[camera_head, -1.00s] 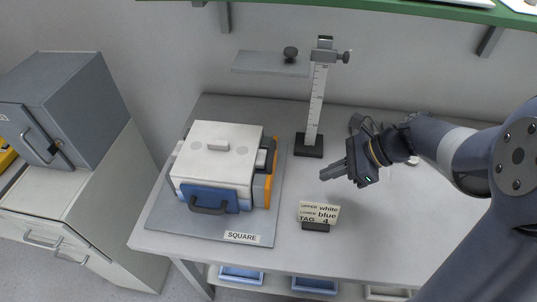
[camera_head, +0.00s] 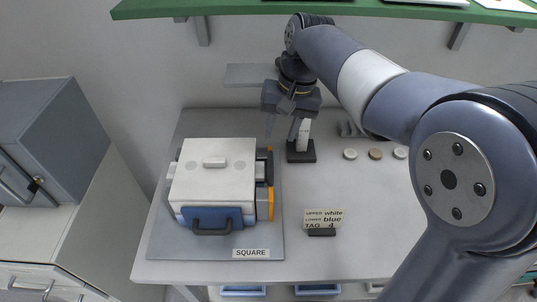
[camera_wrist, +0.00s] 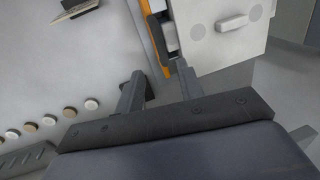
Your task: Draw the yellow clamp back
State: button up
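A white and blue furnace box (camera_head: 215,180) sits on a grey mat with a SQUARE label. A yellow-orange piece (camera_head: 265,204), seemingly the yellow clamp, runs along its right side, beside a dark and grey block (camera_head: 264,166). The yellow piece also shows in the wrist view (camera_wrist: 154,38), just beyond my fingers. My gripper (camera_head: 282,128) points down above and behind the right rear of the box. Its two fingers are apart and empty in the wrist view (camera_wrist: 163,76). They look clear of the clamp, but the exact height gap is hard to judge.
A ruled post stands on a dark base (camera_head: 301,152), mostly hidden behind my gripper. A tag card (camera_head: 322,219) reads upper white, lower blue, tag 4. Several round discs (camera_head: 375,154) lie at the back right. A grey shelf (camera_head: 248,75) and a green shelf (camera_head: 230,8) hang above.

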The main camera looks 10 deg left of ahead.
aim_at(272, 162)
jog(key=f, duration=0.3)
jog(key=a+f, duration=0.1)
jog(key=f, duration=0.5)
jog(key=shift+s+a, duration=0.25)
jog(key=shift+a, duration=0.15)
jog(key=shift+c, duration=0.3)
grip_shut()
jog(key=shift+d, duration=0.15)
